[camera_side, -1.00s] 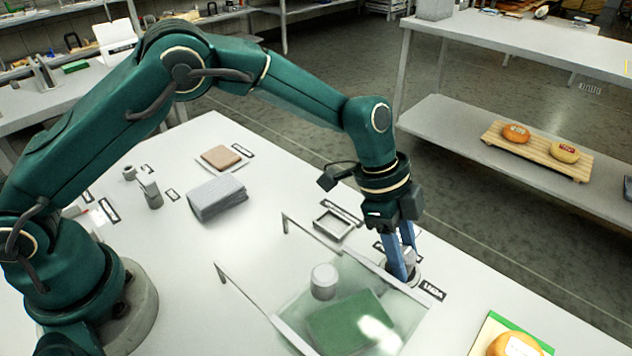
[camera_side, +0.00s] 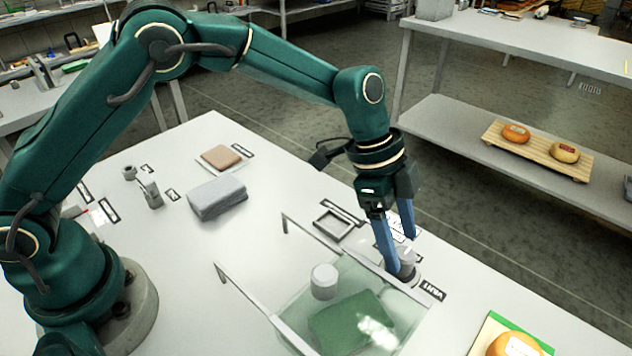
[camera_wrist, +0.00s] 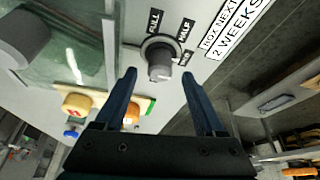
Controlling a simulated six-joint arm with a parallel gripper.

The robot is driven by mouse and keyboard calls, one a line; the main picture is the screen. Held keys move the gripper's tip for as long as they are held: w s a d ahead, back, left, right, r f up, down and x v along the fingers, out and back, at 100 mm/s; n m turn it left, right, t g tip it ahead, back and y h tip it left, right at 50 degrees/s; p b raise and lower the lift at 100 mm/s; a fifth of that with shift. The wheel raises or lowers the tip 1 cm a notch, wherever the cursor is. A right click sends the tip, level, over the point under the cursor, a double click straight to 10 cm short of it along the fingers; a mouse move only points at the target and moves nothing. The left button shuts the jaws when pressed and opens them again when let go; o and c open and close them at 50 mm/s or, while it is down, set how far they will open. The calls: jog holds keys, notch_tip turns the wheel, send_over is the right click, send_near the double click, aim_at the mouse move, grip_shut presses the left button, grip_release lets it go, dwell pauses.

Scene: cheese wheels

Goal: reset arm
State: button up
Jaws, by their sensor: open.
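My gripper (camera_side: 402,253) is open and points down over the right part of the white table, with its two blue fingers spread apart. A grey knob (camera_side: 406,269) on a round base stands by the fingertips, beside the glass panel. In the wrist view the open fingers of my gripper (camera_wrist: 158,74) have the knob (camera_wrist: 160,57) ahead of the gap between them. Labels reading FULL and HALF, and a third I cannot read, surround the knob. Nothing is held. I cannot tell whether a finger touches the knob.
A glass panel (camera_side: 345,273) on a metal frame stands left of the gripper, with a green block (camera_side: 345,325) and white cylinder (camera_side: 324,281) there. A grey block (camera_side: 216,197) lies behind.

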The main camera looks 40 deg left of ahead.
jog(key=shift+v, duration=0.95)
jog(key=shift+a, duration=0.1)
jog(key=s+a+r+n+t, duration=0.2)
jog(key=a+r, duration=0.3)
jog(key=r, duration=0.3)
jog(key=s+a+r+n+t, duration=0.2)
jog(key=a+r+t, duration=0.1)
jog(key=a+r, duration=0.3)
jog(key=s+a+f+n+y, duration=0.2)
jog(key=s+a+n, duration=0.2)
jog(key=s+n, duration=0.2)
jog(key=s+a+f+n+y, duration=0.2)
jog(key=s+a+n, duration=0.2)
jog(key=s+n, duration=0.2)
jog(key=shift+s+a+f, duration=0.35)
jog(key=shift+s, duration=0.85)
